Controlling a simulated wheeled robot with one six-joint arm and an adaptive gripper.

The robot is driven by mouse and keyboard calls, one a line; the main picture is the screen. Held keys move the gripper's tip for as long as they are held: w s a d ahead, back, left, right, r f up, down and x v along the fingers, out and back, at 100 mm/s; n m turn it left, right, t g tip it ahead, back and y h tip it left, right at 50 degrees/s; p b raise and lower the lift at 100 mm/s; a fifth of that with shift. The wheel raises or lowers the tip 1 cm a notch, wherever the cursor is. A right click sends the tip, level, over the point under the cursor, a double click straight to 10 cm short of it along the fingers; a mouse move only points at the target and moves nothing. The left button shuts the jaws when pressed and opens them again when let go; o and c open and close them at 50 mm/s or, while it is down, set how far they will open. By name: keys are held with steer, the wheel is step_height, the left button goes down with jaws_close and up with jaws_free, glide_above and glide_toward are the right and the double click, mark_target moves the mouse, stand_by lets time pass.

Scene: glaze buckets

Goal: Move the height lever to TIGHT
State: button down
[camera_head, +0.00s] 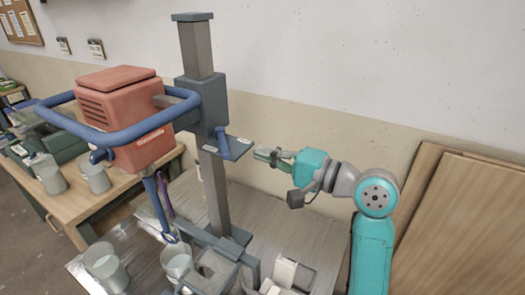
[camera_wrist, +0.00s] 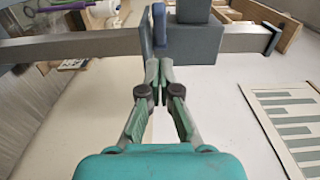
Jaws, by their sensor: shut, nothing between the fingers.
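The blue height lever (camera_head: 231,146) sticks out from the grey carriage (camera_head: 201,103) on the upright post (camera_head: 195,48). It lies beside a grey plate with small light labels at its ends, too small to read. In the wrist view the blue lever (camera_wrist: 159,26) is between the plate (camera_wrist: 146,32) and the dark carriage block (camera_wrist: 194,41). My gripper (camera_head: 258,155) is shut and empty, just right of the lever's outer end. In the wrist view my gripper's fingertips (camera_wrist: 158,74) are together near the lever; I cannot tell if they touch it.
The red mixer head (camera_head: 128,118) with a blue handlebar (camera_head: 62,121) is left of the post. A bucket (camera_head: 177,262) stands below. A wooden bench (camera_head: 95,205) is at the left, and wooden boards (camera_head: 455,215) lean at the right. The wall is behind.

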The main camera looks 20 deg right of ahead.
steer(key=s+d, duration=0.2)
steer(key=s, duration=0.5)
steer(key=shift+s, duration=0.3)
steer(key=s+d+f+m+t+h, duration=0.1)
steer(key=s+f+h, duration=0.35)
steer(key=f, duration=0.85)
steer(key=s+d+f+m+t+h, duration=0.15)
steer(key=s+f+h, duration=0.3)
steer(key=f, duration=0.85)
steer(key=s+f+n+h, duration=0.1)
steer(key=s+n, duration=0.5)
steer(key=s, duration=0.8)
steer(key=s+f+n+h, duration=0.2)
steer(key=s+f+n, duration=0.2)
steer(key=s, duration=1)
steer(key=shift+n+g, duration=0.45)
steer(key=shift+n, duration=0.5)
steer(key=shift+s, duration=0.1)
